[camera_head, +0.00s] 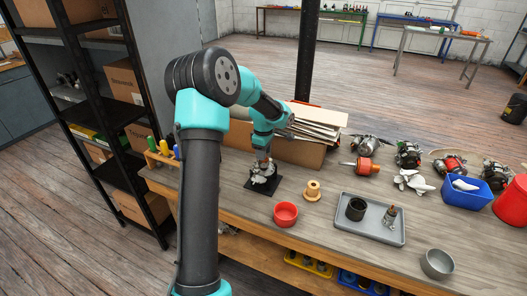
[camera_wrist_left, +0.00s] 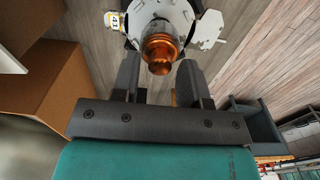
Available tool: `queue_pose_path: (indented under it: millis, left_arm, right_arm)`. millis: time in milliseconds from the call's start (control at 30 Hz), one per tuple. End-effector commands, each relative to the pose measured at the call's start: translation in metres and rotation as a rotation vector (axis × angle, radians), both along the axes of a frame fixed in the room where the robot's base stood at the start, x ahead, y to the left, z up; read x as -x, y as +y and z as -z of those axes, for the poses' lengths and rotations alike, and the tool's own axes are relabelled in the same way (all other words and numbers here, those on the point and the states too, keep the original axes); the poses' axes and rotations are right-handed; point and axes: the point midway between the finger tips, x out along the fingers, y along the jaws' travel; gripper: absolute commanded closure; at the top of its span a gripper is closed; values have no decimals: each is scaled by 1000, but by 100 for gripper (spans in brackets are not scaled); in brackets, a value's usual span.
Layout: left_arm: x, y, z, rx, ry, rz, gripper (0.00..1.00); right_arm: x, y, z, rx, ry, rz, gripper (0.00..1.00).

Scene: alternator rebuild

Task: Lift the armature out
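The armature shows its copper end (camera_wrist_left: 160,50) in the left wrist view, seated in a pale round housing (camera_wrist_left: 178,14) with flat lobes. In the head view this housing (camera_head: 262,180) stands on a small black plate on the bench; the armature is largely hidden by my arm and gripper. My left gripper (camera_head: 263,157) points down just above the housing. In the left wrist view its two fingers (camera_wrist_left: 160,66) are apart, with the copper end between or just beyond their tips; contact cannot be told. My right gripper is not in view.
A red bowl (camera_head: 286,213), a tan spool (camera_head: 312,190) and a grey tray (camera_head: 345,227) with a black cup (camera_head: 356,209) lie to the right. A cardboard box (camera_head: 300,152) with flat sheets stands behind. Several motor parts and a blue bin (camera_head: 458,197) fill the right side.

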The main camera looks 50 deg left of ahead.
Motion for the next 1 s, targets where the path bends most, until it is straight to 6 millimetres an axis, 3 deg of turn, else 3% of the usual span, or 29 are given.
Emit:
queue_pose_path:
  millis: [67, 400, 1000]
  left_arm:
    - [0, 0, 0, 0, 0, 0, 66]
    - [0, 0, 0, 0, 0, 0, 99]
    - [0, 0, -3, -1, -2, 0, 100]
  right_arm:
    - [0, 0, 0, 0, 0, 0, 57]
    - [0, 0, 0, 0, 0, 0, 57]
    - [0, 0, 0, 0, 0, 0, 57]
